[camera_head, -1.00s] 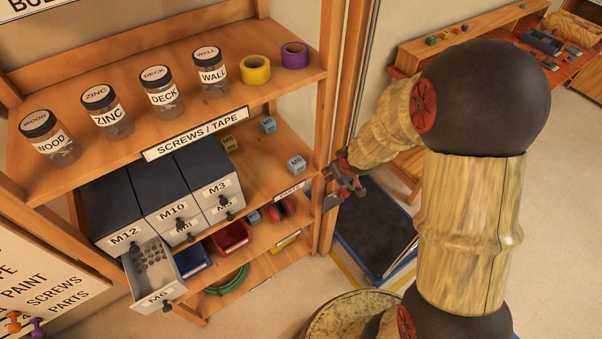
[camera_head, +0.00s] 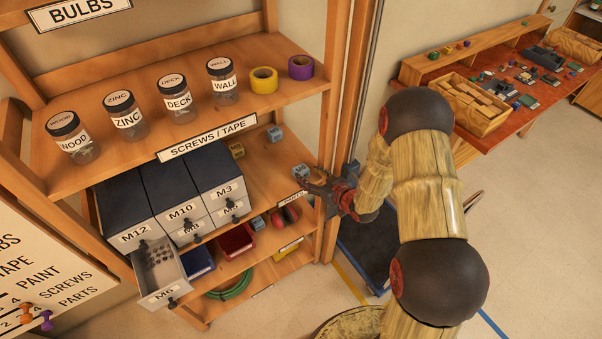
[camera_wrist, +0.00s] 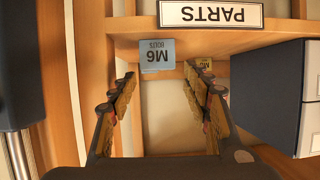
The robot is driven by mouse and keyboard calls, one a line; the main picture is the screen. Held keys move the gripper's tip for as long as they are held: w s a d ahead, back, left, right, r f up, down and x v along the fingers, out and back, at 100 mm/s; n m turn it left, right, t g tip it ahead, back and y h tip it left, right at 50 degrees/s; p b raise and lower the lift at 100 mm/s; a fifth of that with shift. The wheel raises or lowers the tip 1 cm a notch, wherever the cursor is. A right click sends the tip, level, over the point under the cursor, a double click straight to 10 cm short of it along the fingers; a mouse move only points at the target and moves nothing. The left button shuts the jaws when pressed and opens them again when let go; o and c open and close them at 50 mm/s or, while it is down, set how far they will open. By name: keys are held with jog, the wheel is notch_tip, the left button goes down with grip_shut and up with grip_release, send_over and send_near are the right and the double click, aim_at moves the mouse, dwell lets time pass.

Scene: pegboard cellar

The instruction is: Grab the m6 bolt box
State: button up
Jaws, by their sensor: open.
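The M6 bolt box is a small blue-grey cube (camera_wrist: 157,55) at the edge of a wooden shelf, its "M6 BOLTS" label upside down in the wrist view. In the head view the box (camera_head: 300,170) sits at the shelf's right end, partly covered by my gripper (camera_head: 314,183). In the wrist view my gripper (camera_wrist: 158,82) is open and empty. Its fingers stand to either side of the box's line, with the box just beyond the tips. I cannot tell how close the tips are to it.
Another blue box (camera_head: 273,134) and a yellow box (camera_head: 236,150) stand further back on the same shelf. Dark drawer units (camera_head: 165,195) fill its left; the M6 drawer (camera_head: 160,274) hangs open with small parts. A shelf post (camera_head: 335,120) rises beside my gripper.

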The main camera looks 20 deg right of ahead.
aim_at(301, 169)
jog(key=x, duration=0.6)
jog(key=shift+w, duration=0.3)
jog(key=shift+c, duration=0.8)
jog(key=c, duration=1)
jog(key=shift+o, duration=0.2)
